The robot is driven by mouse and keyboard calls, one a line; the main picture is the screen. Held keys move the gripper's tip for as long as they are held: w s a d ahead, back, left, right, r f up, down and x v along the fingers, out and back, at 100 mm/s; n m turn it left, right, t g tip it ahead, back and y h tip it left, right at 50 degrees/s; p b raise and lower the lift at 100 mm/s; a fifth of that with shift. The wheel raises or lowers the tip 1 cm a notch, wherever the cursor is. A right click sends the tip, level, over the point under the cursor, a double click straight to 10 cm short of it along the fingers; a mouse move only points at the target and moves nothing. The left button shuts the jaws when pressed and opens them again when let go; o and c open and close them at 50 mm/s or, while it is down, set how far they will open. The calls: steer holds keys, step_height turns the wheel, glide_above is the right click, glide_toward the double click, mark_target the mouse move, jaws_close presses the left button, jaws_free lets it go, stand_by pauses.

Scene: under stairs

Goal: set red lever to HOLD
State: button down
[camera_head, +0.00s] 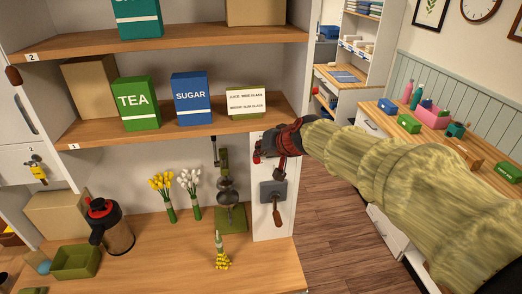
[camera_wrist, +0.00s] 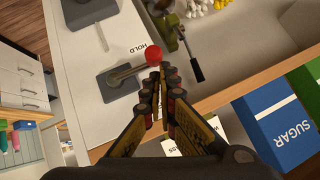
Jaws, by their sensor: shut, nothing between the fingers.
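The red lever shows in the wrist view: a round red knob (camera_wrist: 154,55) on a grey arm, pivoting on a dark grey plate (camera_wrist: 121,84) on a white panel. The printed word HOLD (camera_wrist: 139,48) is right beside the knob. My gripper (camera_wrist: 168,68) is shut and empty, its fingertips next to the knob; I cannot tell whether they touch it. In the head view my gripper (camera_head: 264,150) is at the white upright panel (camera_head: 270,228) and hides most of the red lever.
A second lever with a brown handle (camera_head: 277,215) sits below on the panel. A green hand-cranked device (camera_head: 230,215) stands to the left. The shelf above holds a green TEA box (camera_head: 136,102), a blue SUGAR box (camera_head: 192,98) and a text card (camera_head: 246,103). Open floor lies right.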

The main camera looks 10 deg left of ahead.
steer(key=s+d+r, duration=0.3)
steer(key=s+r, duration=0.3)
steer(key=r, duration=0.4)
steer(key=shift+s+d+r+p, duration=0.3)
steer(key=shift+s+d+p, duration=0.05)
steer(key=shift+s+p, duration=0.1)
steer(key=s+d+f+g+h+b, duration=0.1)
steer(key=s+d+f+h+b, duration=0.1)
steer(key=s+d+f+b, duration=0.4)
steer(key=s+d+f+g+h+b, duration=0.1)
steer(key=s+d+f+h+b, duration=0.1)
steer(key=s+d+f+b, duration=0.4)
steer(key=s+d+f+m+h+b, duration=0.1)
steer(key=s+d+f+b, duration=0.5)
steer(key=s+f, duration=1.1)
steer(key=shift+s+d+f+g+h+b, duration=0.15)
steer(key=shift+d+f+g+h+b, duration=0.2)
steer(key=shift+d+f, duration=2.1)
